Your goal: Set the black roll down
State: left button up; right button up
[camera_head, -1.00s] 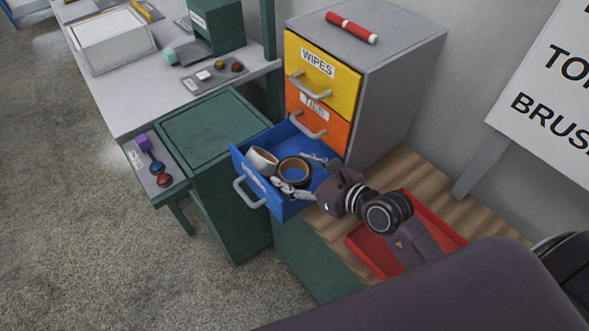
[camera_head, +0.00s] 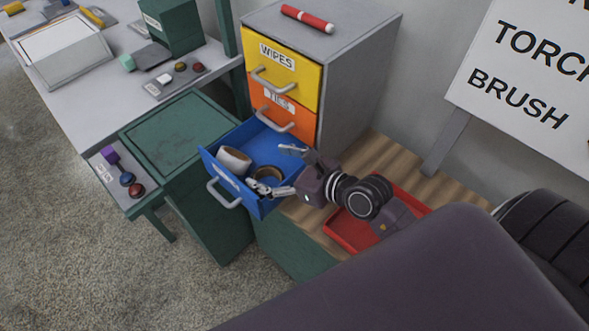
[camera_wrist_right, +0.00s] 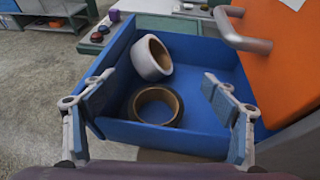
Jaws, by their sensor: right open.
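The black roll (camera_wrist_right: 139,115), with a tan inner core, lies in the blue drawer (camera_wrist_right: 205,48), apparently flat on its floor. In the head view the black roll (camera_head: 268,172) is partly hidden by my right gripper. A white roll (camera_wrist_right: 146,62) is tilted beside it, toward the drawer's left wall in the wrist view; it also shows in the head view (camera_head: 234,160). My right gripper (camera_wrist_right: 157,80) is open, its fingers apart on either side above the black roll, not gripping it. In the head view my right gripper (camera_head: 268,167) reaches into the drawer. My left gripper is not visible.
An orange drawer (camera_head: 283,118) and a yellow drawer (camera_head: 288,77) are shut above the open blue one. A red tray (camera_head: 340,236) lies below my right arm. A green cabinet (camera_head: 180,130) stands left of the drawer. A red tube (camera_head: 307,19) lies on top.

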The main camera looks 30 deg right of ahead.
jog(key=p+v, duration=0.1)
jog(key=v, duration=0.9)
jog(key=shift+s+d, duration=0.25)
jog(key=shift+s, duration=0.05)
jog(key=shift+s, duration=0.1)
